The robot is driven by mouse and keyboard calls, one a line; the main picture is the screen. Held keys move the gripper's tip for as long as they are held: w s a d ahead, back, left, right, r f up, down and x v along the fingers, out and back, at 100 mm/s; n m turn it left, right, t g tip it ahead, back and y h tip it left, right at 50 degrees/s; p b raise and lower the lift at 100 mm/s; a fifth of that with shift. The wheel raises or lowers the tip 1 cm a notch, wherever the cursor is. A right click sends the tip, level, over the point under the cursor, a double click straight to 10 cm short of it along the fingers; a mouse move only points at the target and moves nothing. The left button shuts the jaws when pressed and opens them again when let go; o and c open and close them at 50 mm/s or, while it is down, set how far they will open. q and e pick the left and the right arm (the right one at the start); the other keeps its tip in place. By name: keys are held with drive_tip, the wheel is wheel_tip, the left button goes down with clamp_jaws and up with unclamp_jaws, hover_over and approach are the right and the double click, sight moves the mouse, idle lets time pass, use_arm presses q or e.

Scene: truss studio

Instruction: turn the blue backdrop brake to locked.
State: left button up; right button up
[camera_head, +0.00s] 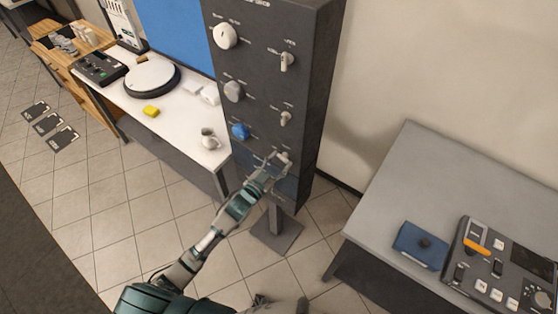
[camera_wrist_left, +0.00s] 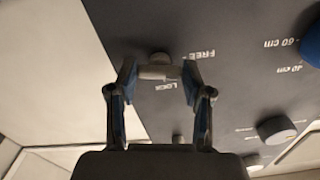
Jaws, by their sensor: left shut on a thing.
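A tall dark control column (camera_head: 262,60) carries rows of knobs and levers. My left gripper (camera_head: 277,160) is at its lower right, in the row just below the blue knob (camera_head: 240,131). In the left wrist view my left gripper (camera_wrist_left: 159,74) has its two fingers on either side of a small pale lever (camera_wrist_left: 157,72), shut on it. The words FREE and LOCK are printed beside this lever. The lever looks pale rather than blue, and the fingers partly hide it in the head view (camera_head: 284,156). Which word it points to is hard to tell. My right gripper is not in view.
A grey table (camera_head: 420,190) with a blue box (camera_head: 419,246) and a control panel (camera_head: 500,270) is at the right. Tiled floor lies between.

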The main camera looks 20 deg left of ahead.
use_arm(q)
drive_tip(key=m+p, duration=0.2)
drive_tip(key=m, duration=0.1)
drive_tip(key=shift+r+m, duration=0.2)
drive_tip(key=shift+m, duration=0.1)
drive_tip(key=m+p, duration=0.1)
drive_tip(key=m, duration=0.2)
drive_tip(key=shift+m, duration=0.3)
drive_tip(key=m, duration=0.2)
drive_tip(key=m+p, duration=0.1)
drive_tip(key=m, duration=0.5)
drive_tip(key=shift+f+p, duration=0.25)
drive_tip(key=shift+p, duration=0.15)
drive_tip(key=shift+f, duration=0.1)
drive_tip(key=o, duration=1)
drive_tip(key=shift+c, duration=0.2)
drive_tip(key=shift+o, duration=1)
